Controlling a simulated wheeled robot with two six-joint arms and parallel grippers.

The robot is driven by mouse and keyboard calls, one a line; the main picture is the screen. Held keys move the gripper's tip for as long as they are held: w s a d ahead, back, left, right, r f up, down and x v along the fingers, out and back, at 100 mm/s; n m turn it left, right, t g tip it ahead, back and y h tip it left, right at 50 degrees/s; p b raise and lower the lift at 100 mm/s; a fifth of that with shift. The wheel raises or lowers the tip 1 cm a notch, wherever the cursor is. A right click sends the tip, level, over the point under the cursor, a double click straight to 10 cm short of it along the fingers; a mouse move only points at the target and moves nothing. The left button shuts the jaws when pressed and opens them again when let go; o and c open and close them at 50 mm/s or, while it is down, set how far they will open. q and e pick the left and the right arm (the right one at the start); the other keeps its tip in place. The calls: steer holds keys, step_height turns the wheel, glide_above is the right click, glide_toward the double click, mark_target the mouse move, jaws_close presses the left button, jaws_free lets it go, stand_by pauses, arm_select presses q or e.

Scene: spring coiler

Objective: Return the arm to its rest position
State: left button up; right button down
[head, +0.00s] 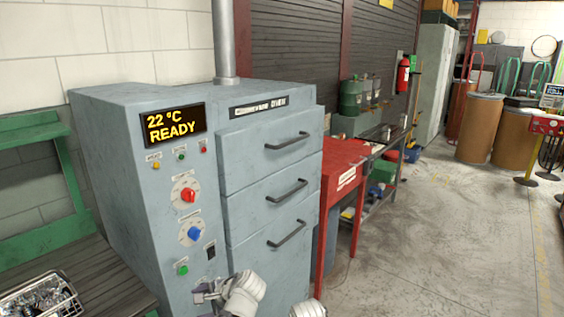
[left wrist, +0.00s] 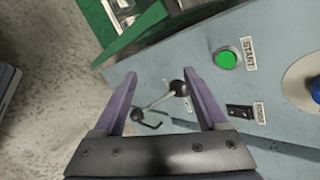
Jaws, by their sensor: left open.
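My left gripper (head: 205,291) is low in front of the grey-blue oven (head: 130,170), near the bottom of its control panel. In the left wrist view its two purple fingers (left wrist: 160,78) are spread apart with nothing held between them. A metal lever with dark ball ends (left wrist: 160,99) shows between the fingers, beyond them; I cannot tell its distance. The green START button (left wrist: 227,60) and a black rocker switch (left wrist: 240,112) are to the right of the fingers. My right gripper is not in view.
The oven display (head: 172,126) reads 22 °C READY. Its three drawers (head: 270,150) look closed. A wire basket of metal parts (head: 40,297) sits on the green-framed bench (head: 75,175) at left. A red table (head: 340,170) stands right of the oven.

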arm_select(q)
steer(key=s+d+f+n+g+h, duration=0.3)
steer(key=s+d+f+n+h, duration=0.5)
steer(key=n, duration=0.3)
steer(key=s+d+r+m+g+p, duration=0.1)
steer(key=s+d+r+m+p, duration=0.3)
steer(key=d+r+p, duration=0.5)
steer(key=s+d, duration=0.1)
steer(key=s, duration=0.1)
steer(key=shift+s+d+r, duration=0.15)
steer(key=shift+s+r, duration=0.1)
steer(key=shift+s, duration=0.15)
steer(key=shift+c, duration=0.2)
stand_by(0.8)
